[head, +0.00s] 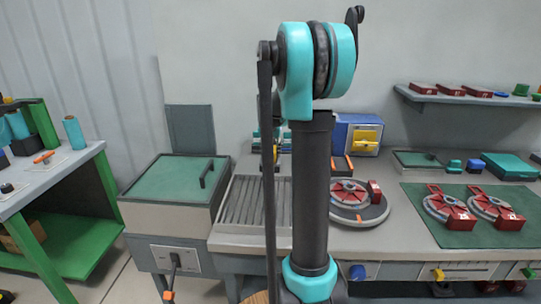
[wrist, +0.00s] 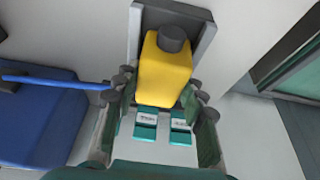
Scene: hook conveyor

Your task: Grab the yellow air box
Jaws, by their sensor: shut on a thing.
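The yellow air box (wrist: 165,75), a yellow block with a dark round knob on top, shows in the middle of the wrist view. It stands against a grey bracket (wrist: 203,40) with raised sides. My gripper (wrist: 163,90) has a finger on each side of the box and is shut on it. I cannot tell whether the box still touches the bracket. In the head view my arm hides most of the gripper and the held box.
In the head view, a blue machine (head: 342,128) with a yellow front part stands on the bench behind my arm. A round dark turntable (head: 374,211) carries a red-and-grey part. A green mat (head: 480,238) with two similar parts lies right. A shelf (head: 460,98) hangs above.

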